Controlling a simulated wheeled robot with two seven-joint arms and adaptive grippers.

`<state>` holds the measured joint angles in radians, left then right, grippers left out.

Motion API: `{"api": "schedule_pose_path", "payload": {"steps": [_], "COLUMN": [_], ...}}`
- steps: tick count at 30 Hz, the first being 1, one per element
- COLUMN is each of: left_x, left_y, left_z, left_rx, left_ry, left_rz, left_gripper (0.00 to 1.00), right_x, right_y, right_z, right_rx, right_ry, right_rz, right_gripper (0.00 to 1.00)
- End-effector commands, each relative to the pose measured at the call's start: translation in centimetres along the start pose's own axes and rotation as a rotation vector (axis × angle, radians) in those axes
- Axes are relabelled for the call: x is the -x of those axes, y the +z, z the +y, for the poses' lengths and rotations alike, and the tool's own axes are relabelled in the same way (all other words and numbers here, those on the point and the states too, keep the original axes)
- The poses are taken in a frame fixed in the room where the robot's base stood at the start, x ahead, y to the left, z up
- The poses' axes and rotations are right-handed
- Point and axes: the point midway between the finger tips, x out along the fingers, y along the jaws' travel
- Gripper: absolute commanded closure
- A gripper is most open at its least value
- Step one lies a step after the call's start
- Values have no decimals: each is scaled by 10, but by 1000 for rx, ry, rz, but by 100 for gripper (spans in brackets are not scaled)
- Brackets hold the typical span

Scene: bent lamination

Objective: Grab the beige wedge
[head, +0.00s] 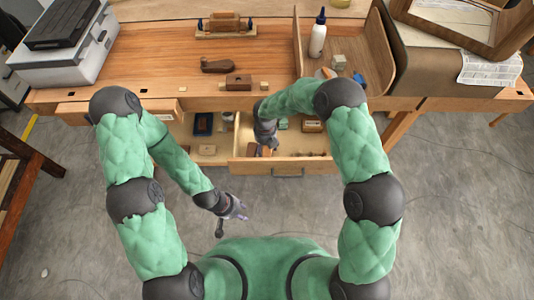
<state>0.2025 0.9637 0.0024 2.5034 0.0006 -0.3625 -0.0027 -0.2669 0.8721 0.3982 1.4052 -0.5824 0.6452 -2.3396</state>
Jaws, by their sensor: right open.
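Several small pale beige pieces are in view. One (207,149) lies in the left part of the open drawer space, and another (264,86) lies on the bench top beside a brown wooden block. They are too small for me to tell which is the wedge. My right gripper (266,146) is open and reaches down into the open right drawer (288,160). The hand and forearm hide part of the drawer there, and I cannot tell whether it touches anything. My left gripper (239,210) is in front of the drawers, over the floor, apart from the pieces. Its jaw state is unclear.
The wooden bench (150,75) holds a brown hand plane (217,65), a brown block (239,81), a white bottle (318,38) and a printer (65,40). A dark box (203,123) lies in the left drawer space. The floor in front is clear.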

Motion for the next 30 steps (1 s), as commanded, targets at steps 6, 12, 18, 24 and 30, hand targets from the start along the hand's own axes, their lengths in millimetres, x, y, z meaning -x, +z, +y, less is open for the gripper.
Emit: {"api": "schedule_pose_path", "payload": {"steps": [6,12,18,24,30], "left_x": [-13,-13,-13,-13,-13], "left_y": [0,0,0,-1,0], "left_z": [-5,-5,-5,-5,-5], "left_rx": [0,0,0,0,0], "left_ry": [0,0,0,0,0], "left_rz": [0,0,0,0,0], "left_gripper": [60,60,60,60,60], "right_x": [-34,-38,-38,-38,-38], "right_y": [0,1,0,0,0], "right_z": [1,1,1,2,2], "right_rx": [0,-1,-1,0,0], "right_ry": [-1,0,0,0,0], "right_rz": [2,0,1,1,1], "right_gripper": [36,36,67,83,83]}}
